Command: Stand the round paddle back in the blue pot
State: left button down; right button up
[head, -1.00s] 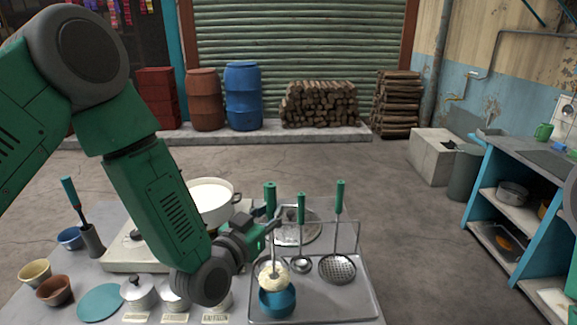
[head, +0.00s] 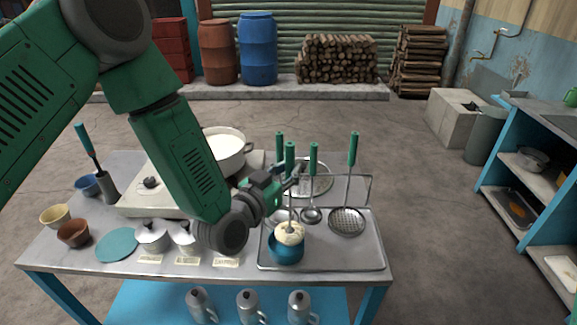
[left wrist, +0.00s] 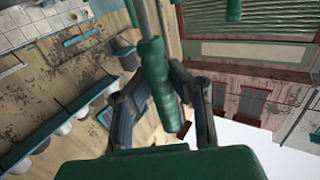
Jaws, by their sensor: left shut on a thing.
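The round paddle has a green handle (head: 290,155) and a pale round head (head: 290,233). The paddle is upright, with its head at the mouth of the blue pot (head: 286,251); the head's lower edge overlaps the rim, and I cannot tell if it touches the bottom. The pot stands on a metal tray (head: 340,258). My left gripper (head: 287,180) is shut on the paddle below its handle top. In the left wrist view the green handle (left wrist: 160,80) lies between the fingers of my left gripper (left wrist: 165,95). My right gripper is not in view.
A skimmer (head: 347,221) and a ladle (head: 311,215) hang with green handles close to the paddle's right. A white pot (head: 232,155) stands on the stove behind my arm. Lidded pots (head: 152,237) and a teal disc (head: 117,245) are at left.

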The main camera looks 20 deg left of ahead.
pick_arm(q)
jog(key=shift+f, duration=0.55)
jog(key=shift+a+f+b, duration=0.2)
jog(key=shift+f+b, duration=0.15)
jog(key=shift+b, duration=0.2)
notch_tip(320, 180, down, 3)
jog(key=b, duration=0.2)
jog(key=shift+f+b, duration=0.2)
jog(key=shift+b, duration=0.15)
jog(key=c, duration=1.5)
grip_release()
jog(key=shift+a, duration=0.15)
jog(key=shift+o, duration=0.2)
jog(key=a+v, duration=0.1)
jog(key=v, duration=1.1)
jog(key=shift+f, duration=0.2)
